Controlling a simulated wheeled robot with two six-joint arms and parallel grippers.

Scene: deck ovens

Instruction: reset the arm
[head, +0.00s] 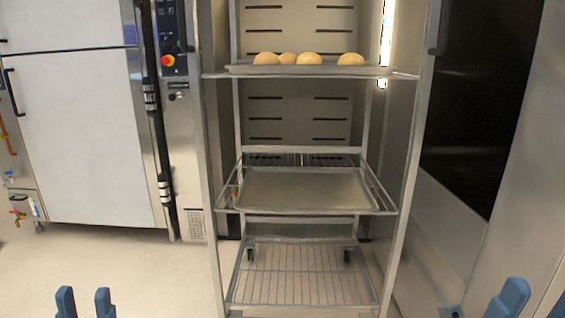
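My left gripper (85,303) shows at the bottom left edge as two blue fingertips with a gap between them. It is open and nothing shows between the fingers. My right gripper (532,305) shows at the bottom right corner, also as two blue fingertips set apart. It is open with nothing seen between them. Both grippers are apart from the rack, over the floor side of the picture. The rest of both arms is out of view.
A metal rack (213,180) stands ahead in the open oven. Its upper tray (250,71) holds several round buns (309,58); the middle tray (305,190) is empty. A wire shelf (300,287) is below. A white oven door (85,135) stands left. Floor (120,265) at left is clear.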

